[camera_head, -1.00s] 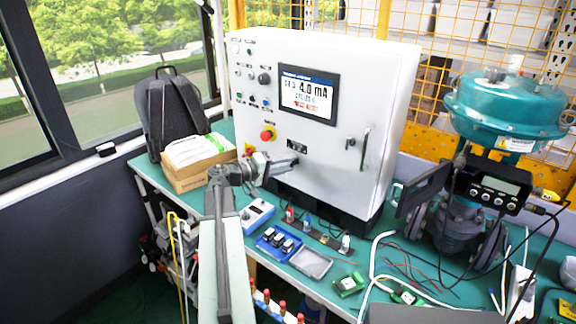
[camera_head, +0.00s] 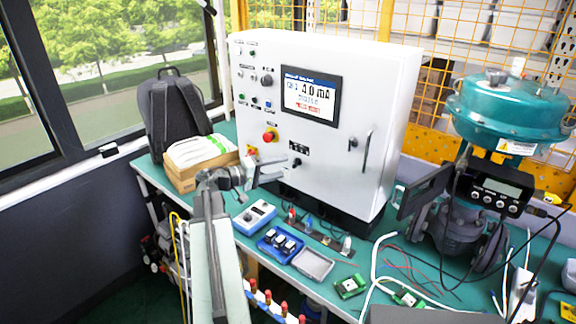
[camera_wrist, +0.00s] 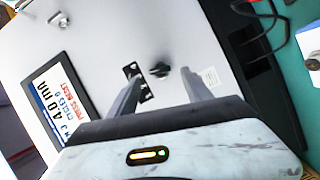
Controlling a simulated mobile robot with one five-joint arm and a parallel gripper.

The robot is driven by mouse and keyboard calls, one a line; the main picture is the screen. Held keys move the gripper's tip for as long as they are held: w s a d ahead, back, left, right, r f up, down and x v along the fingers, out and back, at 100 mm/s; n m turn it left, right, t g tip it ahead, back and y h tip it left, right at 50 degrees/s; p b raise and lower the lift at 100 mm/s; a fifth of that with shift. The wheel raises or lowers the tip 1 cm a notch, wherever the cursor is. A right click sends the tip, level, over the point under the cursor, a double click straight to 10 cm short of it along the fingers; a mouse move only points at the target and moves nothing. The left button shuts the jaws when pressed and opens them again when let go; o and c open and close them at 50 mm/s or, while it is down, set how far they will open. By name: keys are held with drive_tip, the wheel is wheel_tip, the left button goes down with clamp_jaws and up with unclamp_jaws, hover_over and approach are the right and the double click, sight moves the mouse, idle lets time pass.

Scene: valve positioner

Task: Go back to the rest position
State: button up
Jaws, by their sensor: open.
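My gripper (camera_head: 266,174) is in front of the lower left part of the white control cabinet (camera_head: 340,150). In the wrist view my gripper (camera_wrist: 163,88) shows two dark, parallel fingers spread apart with nothing between them. The black rotary knob (camera_wrist: 159,71) on the cabinet face lies beyond the gap between the fingertips. The knob also shows in the head view (camera_head: 296,162), to the right of the gripper. The cabinet screen (camera_head: 311,97) reads 4.0 mA. My arm reaches up from the bottom of the head view.
A green bench (camera_head: 340,262) holds a blue tray (camera_head: 280,245), small circuit boards (camera_head: 349,287) and loose cables. A teal valve actuator (camera_head: 508,110) stands at the right. A cardboard box (camera_head: 196,172) and a dark backpack (camera_head: 174,115) are left of the cabinet.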

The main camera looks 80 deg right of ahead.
drive_tip(key=shift+v, duration=1.75)
